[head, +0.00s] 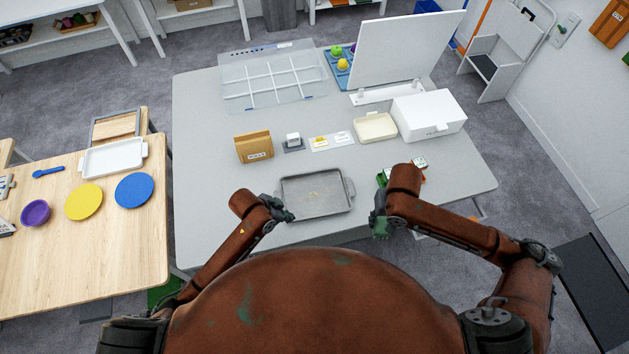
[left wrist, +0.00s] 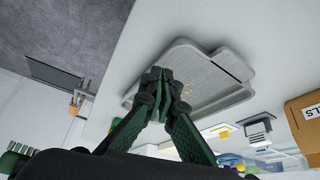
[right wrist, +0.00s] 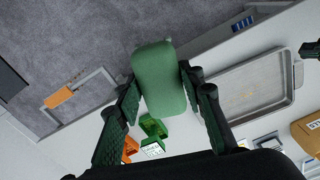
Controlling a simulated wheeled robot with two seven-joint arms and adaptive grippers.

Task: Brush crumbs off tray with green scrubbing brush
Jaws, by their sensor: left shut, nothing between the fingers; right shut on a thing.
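The grey metal tray (head: 300,208) lies near the front edge of the grey table, with light-brown crumbs (head: 313,195) near its middle. The tray also shows in the left wrist view (left wrist: 225,96) and the right wrist view (right wrist: 225,84). My right gripper (right wrist: 163,88) is shut on the green scrubbing brush (right wrist: 158,75), right of the tray near the front edge. The brush partly shows in the head view (head: 381,230); its bristles cannot be made out. My left gripper (head: 287,213) is shut and empty by the tray's left front corner. Its closed fingers (left wrist: 160,78) overlap the tray in the left wrist view.
Behind the tray are a brown box (head: 254,147), small cards and a cream dish (head: 375,128). A white box (head: 430,117) stands back right. Small green, orange and white items (head: 419,162) lie beside my right arm. The table left of the tray is clear.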

